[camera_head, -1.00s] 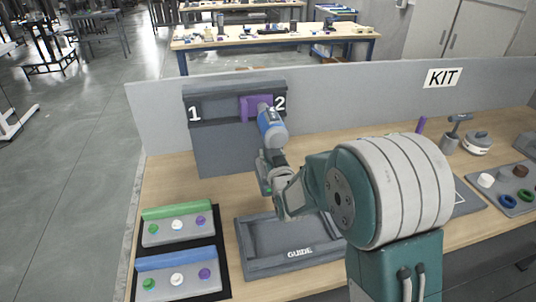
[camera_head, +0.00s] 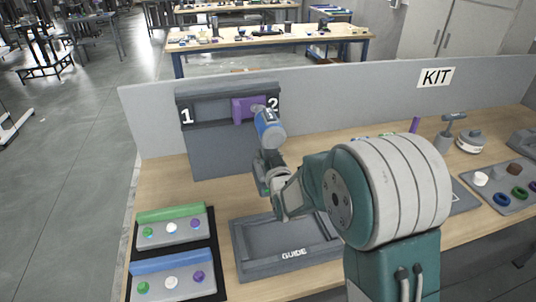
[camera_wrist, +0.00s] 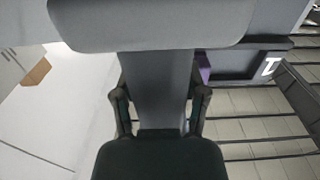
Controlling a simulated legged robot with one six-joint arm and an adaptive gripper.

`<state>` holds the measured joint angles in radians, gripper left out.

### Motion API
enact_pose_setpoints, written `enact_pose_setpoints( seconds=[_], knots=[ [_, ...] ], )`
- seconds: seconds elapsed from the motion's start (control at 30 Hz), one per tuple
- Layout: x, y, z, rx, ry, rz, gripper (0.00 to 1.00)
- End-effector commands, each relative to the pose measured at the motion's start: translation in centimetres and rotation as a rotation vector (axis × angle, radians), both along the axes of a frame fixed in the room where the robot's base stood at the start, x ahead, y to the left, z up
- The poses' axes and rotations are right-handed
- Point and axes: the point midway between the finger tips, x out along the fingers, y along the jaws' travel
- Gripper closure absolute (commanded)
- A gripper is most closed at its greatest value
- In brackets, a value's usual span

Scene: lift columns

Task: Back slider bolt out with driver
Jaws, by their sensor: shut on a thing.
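The purple slider (camera_head: 243,109) sits in the slot of the dark upright panel (camera_head: 208,155), close to the mark 2. My gripper (camera_head: 267,170) is shut on the driver (camera_head: 269,128), which has a blue body and grey parts. The driver tilts up, and its far end overlaps the slider's right part in the head view. The bolt is hidden behind that end, and I cannot tell whether they touch. In the wrist view, the driver's grey body (camera_wrist: 158,85) fills the space between my fingers, and a bit of purple slider (camera_wrist: 203,68) shows beside it.
A grey GUIDE tray (camera_head: 243,268) lies in front of the panel. Green (camera_head: 170,213) and blue (camera_head: 172,263) blocks with coloured knobs lie at the left. A grey divider (camera_head: 335,95) runs behind.

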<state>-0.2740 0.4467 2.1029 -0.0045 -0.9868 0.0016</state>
Motion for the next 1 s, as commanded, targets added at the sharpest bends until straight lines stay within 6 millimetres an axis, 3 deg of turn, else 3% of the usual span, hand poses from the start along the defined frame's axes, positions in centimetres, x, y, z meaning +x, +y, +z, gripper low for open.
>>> enact_pose_setpoints(
  seconds=[1.0],
  knots=[
    [-0.25,1.08,0.09,0.002,-0.007,0.001,1.00]
  ],
)
